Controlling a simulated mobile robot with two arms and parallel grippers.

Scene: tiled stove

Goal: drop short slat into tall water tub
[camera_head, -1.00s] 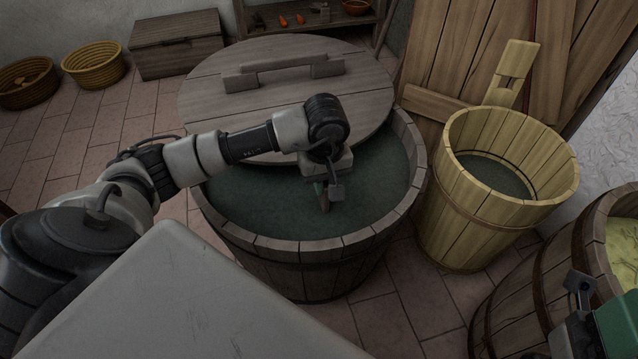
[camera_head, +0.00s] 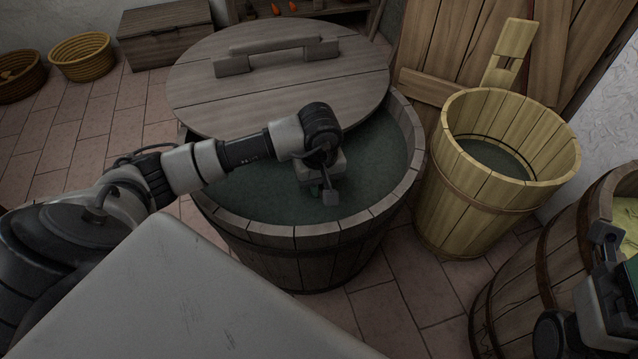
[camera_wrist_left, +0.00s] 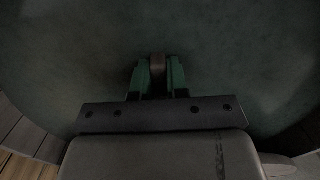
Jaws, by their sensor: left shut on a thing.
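My left gripper (camera_head: 327,178) is low over the water inside the wide dark wooden tub (camera_head: 300,258). In the left wrist view its green fingers (camera_wrist_left: 159,76) are shut on a small brown piece, the short slat (camera_wrist_left: 158,64), with dark green water around and beyond it. A taller-looking pale wooden tub (camera_head: 475,215) with water stands to the right. I cannot tell which tub is the tall water tub. My right gripper (camera_head: 608,262) is partly cut off at the right edge; its jaws are unclear.
A grey plank lid (camera_head: 280,95) with a handle covers the back of the dark tub. A dark barrel (camera_head: 515,290) stands at lower right. A chest (camera_head: 165,35) and baskets (camera_head: 82,58) stand at back left. Tiled floor (camera_head: 95,125) is clear at left.

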